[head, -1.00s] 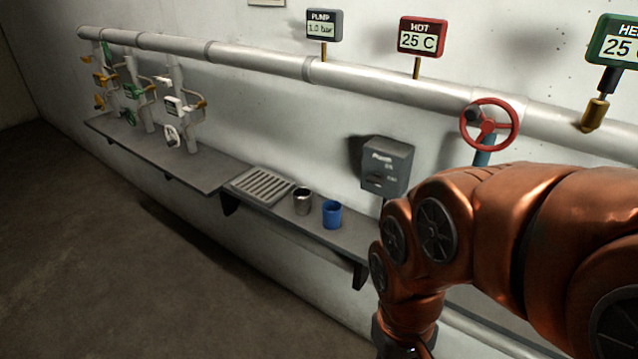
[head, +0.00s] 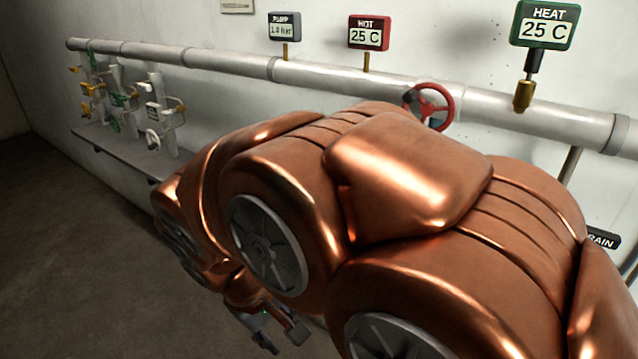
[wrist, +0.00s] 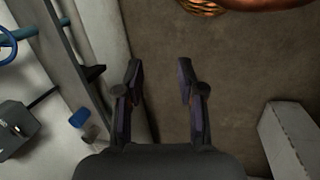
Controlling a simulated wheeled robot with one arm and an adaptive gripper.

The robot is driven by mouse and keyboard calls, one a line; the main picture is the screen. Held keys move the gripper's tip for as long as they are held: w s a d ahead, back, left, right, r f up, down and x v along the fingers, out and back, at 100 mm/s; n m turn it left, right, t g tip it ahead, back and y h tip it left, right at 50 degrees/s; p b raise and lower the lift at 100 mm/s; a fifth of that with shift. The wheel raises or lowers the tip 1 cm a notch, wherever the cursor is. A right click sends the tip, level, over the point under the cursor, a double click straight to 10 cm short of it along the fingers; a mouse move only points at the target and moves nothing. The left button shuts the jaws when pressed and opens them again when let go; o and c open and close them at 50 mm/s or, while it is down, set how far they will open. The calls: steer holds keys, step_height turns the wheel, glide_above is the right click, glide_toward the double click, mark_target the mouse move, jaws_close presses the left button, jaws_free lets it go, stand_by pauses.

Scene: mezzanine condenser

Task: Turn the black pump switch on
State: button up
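The grey pump switch box (wrist: 15,130) shows at the lower left edge of the wrist view, with a dark lever-like part on its face. I cannot tell the switch's position. In the head view my copper arm hides this box. My gripper (wrist: 160,70) is open and empty, pointing toward the brown floor, with the box well off to its left. In the head view the gripper (head: 280,335) shows small and low, below my arm. The pump gauge (head: 285,27) on the pipe reads 1.0 bar.
A blue cup (wrist: 79,117) and a metal cup (wrist: 90,132) stand between box and gripper. A blue handwheel (wrist: 8,46) is at upper left, and a pale block (wrist: 290,140) at right. A red handwheel (head: 430,106) sits by the wall pipe (head: 350,82).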

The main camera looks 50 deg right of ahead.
steer(key=shift+w+d+f+n+t+h+b, duration=0.3)
steer(key=shift+w+d+h+b, duration=2.85)
steer(key=shift+d, duration=5)
steer(key=shift+w+d+f+n+t+h+b, duration=0.3)
steer(key=shift+w+d+h+b, duration=1.6)
steer(key=shift+w+d+b, duration=4.4)
steer(key=shift+w+d+f+t+h+b, duration=0.1)
steer(key=shift+w+d+t+h+b, duration=1.15)
steer(key=shift+d, duration=8.75)
steer(key=h+b, duration=0.1)
steer(key=g+h, duration=0.1)
steer(key=shift+w+g+h+b, duration=0.25)
steer(key=shift+h+b, duration=0.05)
steer(key=shift+b, duration=0.1)
jaws_close()
